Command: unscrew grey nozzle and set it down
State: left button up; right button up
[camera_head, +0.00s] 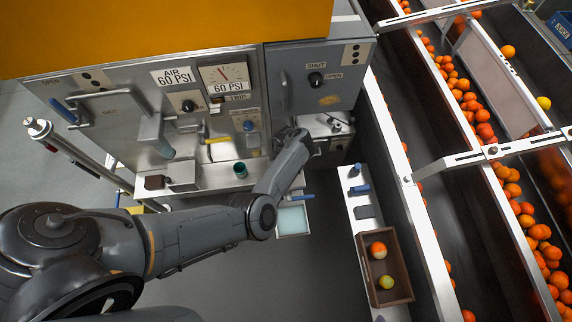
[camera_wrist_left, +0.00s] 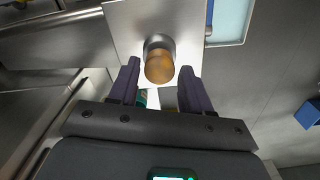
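In the left wrist view, a short round fitting (camera_wrist_left: 159,62) with a grey collar and an amber-brown end sticks out from a bright metal plate (camera_wrist_left: 125,18). It looks like the nozzle. My left gripper (camera_wrist_left: 159,72) is open, with one dark finger on each side of the fitting. I see gaps between the fingers and the fitting, and cannot tell how deep it sits between them. In the head view my left arm reaches to the machine front below the grey door, and its hand (camera_head: 291,139) hides the fitting. My right gripper is in neither view.
A pale blue tray (camera_head: 292,221) juts out below my left forearm. A narrow ledge (camera_head: 352,222) holds blue-handled items and a brown box (camera_head: 401,268) with two fruits. A green cup (camera_head: 240,170) stands on the machine's shelf. Fruit conveyors (camera_head: 480,130) run along the right.

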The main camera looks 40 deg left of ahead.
pick_arm(q)
jog(key=m, duration=0.6)
jog(key=shift+a, duration=0.1)
jog(key=m, duration=0.6)
jog(key=shift+w, duration=0.1)
jog(key=c, duration=0.6)
jog(key=shift+o, duration=0.2)
jog(key=n, duration=0.4)
jog(key=shift+n, duration=1)
jog(key=shift+r, duration=0.2)
